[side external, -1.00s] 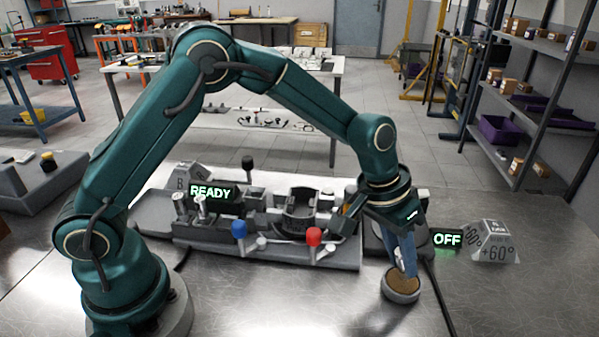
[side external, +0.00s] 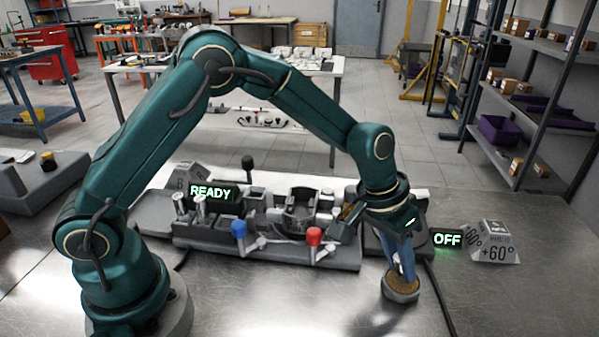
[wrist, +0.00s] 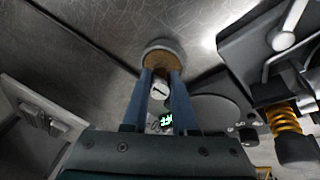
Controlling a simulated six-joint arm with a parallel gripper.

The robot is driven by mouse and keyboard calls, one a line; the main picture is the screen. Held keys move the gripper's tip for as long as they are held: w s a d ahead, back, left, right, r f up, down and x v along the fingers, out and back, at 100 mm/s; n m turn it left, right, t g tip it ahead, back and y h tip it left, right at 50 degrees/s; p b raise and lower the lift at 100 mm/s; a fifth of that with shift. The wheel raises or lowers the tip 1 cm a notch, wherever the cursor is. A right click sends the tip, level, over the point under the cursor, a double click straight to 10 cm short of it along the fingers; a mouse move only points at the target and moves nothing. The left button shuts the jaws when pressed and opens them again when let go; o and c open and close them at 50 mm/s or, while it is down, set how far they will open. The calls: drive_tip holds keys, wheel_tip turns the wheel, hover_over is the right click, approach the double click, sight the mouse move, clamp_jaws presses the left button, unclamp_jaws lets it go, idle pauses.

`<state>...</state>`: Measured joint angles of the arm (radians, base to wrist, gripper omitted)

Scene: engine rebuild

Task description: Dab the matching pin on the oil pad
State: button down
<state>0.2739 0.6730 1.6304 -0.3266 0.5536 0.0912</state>
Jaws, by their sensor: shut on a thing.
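The oil pad (side external: 401,291) is a round brown pad in a short grey cup on the metal bench at the front right. My gripper (side external: 403,274) points down with its blue fingertips right over the pad. In the wrist view the gripper (wrist: 165,82) is shut on a small light metal pin (wrist: 159,90) with a dark mark on its end face. The oil pad (wrist: 163,57) shows just beyond the fingertips. Whether the pin touches the pad cannot be told, as the fingers hide its far end.
A grey fixture (side external: 290,256) with red and blue knobs and a READY sign (side external: 211,192) stands left of the gripper. An OFF sign (side external: 447,239) and a +60° block (side external: 494,243) are on the right. The bench front around the pad is clear.

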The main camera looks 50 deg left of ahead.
drive_tip(key=shift+f, duration=0.4)
drive_tip(key=shift+r, duration=0.1)
idle(0.7)
drive_tip(key=shift+r, duration=3.45)
drive_tip(key=a+r+n, duration=0.3)
drive_tip(key=a+r, duration=0.3)
drive_tip(key=a, duration=0.7)
drive_tip(key=s+a+r+m, duration=0.1)
drive_tip(key=s+a, duration=0.3)
drive_tip(key=s, duration=0.6)
drive_tip(key=shift+s+a+r+m, duration=0.25)
drive_tip(key=shift+s+a+m, duration=0.15)
drive_tip(key=shift+m, duration=0.2)
